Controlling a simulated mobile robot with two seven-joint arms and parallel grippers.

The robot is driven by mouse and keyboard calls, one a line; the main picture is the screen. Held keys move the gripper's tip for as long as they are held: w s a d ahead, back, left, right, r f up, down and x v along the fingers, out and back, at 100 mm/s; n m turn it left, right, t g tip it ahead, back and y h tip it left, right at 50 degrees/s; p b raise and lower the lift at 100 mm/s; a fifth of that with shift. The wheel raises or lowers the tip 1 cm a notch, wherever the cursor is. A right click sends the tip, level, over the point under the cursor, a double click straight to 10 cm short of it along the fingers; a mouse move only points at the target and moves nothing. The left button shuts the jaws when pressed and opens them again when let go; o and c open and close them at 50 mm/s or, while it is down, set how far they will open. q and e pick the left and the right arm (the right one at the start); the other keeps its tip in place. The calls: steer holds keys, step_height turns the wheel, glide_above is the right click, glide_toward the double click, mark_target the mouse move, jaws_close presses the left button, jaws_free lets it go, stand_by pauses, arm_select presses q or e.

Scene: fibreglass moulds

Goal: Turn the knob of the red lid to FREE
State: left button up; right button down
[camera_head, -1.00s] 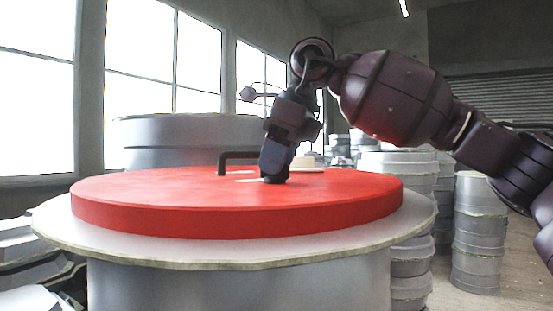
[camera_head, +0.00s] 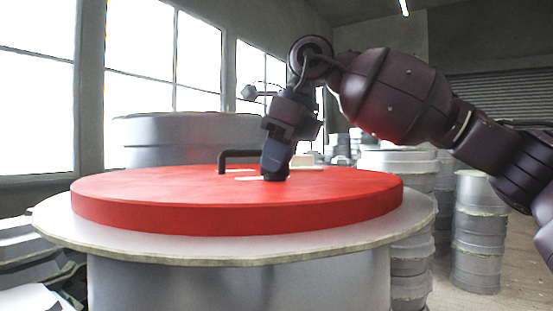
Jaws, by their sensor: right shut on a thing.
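The red lid (camera_head: 150,199) lies flat on top of a round grey mould (camera_head: 240,288) with a wide pale rim. A black bar handle (camera_head: 237,153) stands up from the lid, just left of my right gripper. My right gripper (camera_head: 274,176) points down at the middle of the lid and is shut, its tips at the lid's surface. The knob is hidden behind or inside the jaws. A pale marking (camera_head: 247,178) shows on the lid beside the gripper; I cannot read it. My left gripper is not in view.
A large grey round mould (camera_head: 190,138) stands behind the lid. Stacks of grey moulds (camera_head: 478,235) stand at the right, with bare floor beside them. More pale mould parts lie at the lower left. Tall windows line the left wall.

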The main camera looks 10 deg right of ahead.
steer(key=m+t+b, duration=0.1)
steer(key=m, duration=0.2)
steer(key=shift+h, duration=0.4)
steer(key=m+h, duration=0.1)
steer(key=m, duration=0.1)
steer(key=m+h, duration=0.1)
steer(key=m, duration=0.2)
steer(key=shift+s+a+m+t+b, duration=0.1)
steer(key=shift+m+t+b, duration=0.2)
steer(key=shift+t+b, duration=0.1)
steer(key=m+h, duration=0.1)
steer(key=m, duration=0.3)
steer(key=shift+a+r+h, duration=0.1)
steer(key=shift+h, duration=0.3)
steer(key=m+h, duration=0.1)
steer(key=m, duration=0.2)
steer(key=shift+m, duration=0.8)
steer(key=shift+h, duration=0.3)
steer(key=c, duration=1.1)
jaws_free()
